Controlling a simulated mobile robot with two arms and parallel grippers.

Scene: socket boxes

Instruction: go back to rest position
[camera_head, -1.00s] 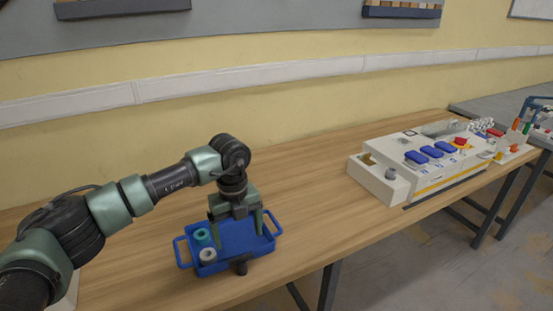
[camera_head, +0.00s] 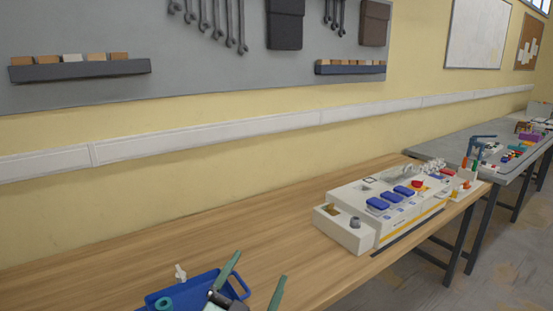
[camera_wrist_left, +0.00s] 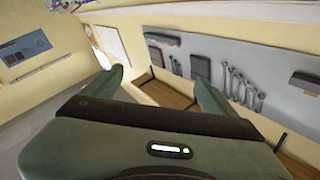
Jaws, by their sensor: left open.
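My left gripper (camera_head: 260,265) is at the bottom edge of the head view, its two green fingers apart and pointing up, with nothing between them. In the left wrist view its fingers (camera_wrist_left: 158,76) are also spread and empty, facing the wall and room. The blue tray (camera_head: 195,284) is on the wooden table, cut off by the lower edge and partly hidden by my gripper. A teal cylinder (camera_head: 165,303) is in the tray. My right gripper is not in view.
A white machine with blue-lidded sections (camera_head: 395,205) stands on the wooden table (camera_head: 270,225) at the right. The table between tray and machine is clear. A grey table (camera_head: 455,148) stands farther right.

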